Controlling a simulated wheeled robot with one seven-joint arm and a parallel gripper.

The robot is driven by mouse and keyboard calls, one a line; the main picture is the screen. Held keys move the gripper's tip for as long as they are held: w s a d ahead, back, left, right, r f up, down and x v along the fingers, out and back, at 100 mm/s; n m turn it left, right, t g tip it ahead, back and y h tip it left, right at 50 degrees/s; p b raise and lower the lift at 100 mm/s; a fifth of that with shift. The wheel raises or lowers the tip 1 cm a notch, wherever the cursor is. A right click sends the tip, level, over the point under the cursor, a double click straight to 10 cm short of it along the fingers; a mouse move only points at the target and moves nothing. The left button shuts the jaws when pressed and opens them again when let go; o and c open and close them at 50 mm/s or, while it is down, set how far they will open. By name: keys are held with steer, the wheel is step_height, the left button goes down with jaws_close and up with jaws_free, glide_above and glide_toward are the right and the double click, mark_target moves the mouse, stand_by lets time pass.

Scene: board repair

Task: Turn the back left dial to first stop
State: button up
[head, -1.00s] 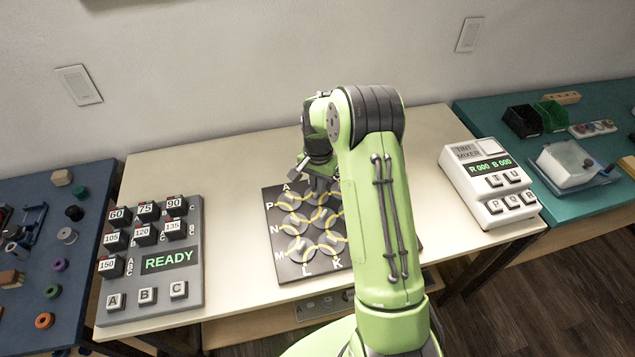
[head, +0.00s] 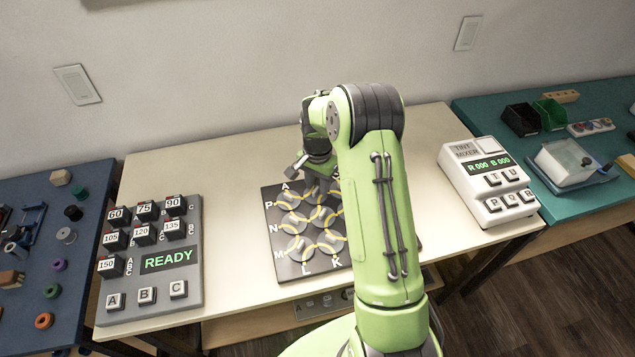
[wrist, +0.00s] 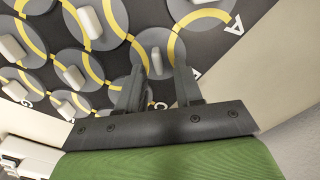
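The dark dial board (head: 275,262) lies on the cream table, with rows of round grey dials, yellow arcs and white edge letters. The back left dial (head: 290,200) is beside letters A and P in the head view. In the wrist view the dial nearest the A (wrist: 203,12) is at the top right, apart from my fingers. My gripper (wrist: 157,66) is open and empty. In the wrist view its fingers appear either side of the pale handle of a neighbouring back-row dial; contact cannot be told. In the head view my gripper (head: 321,182) is over the board's back edge, partly hidden by my arm.
A grey panel (head: 195,262) with numbered blocks and a READY display stands left. A white tint mixer (head: 462,182) stands right. Blue and teal side tables hold small parts and bins. My arm hides the board's right side.

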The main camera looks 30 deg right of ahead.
mark_target(317, 187)
step_height(317, 187, up, 16)
steer(key=p, duration=0.4)
steer(key=shift+f, duration=0.1)
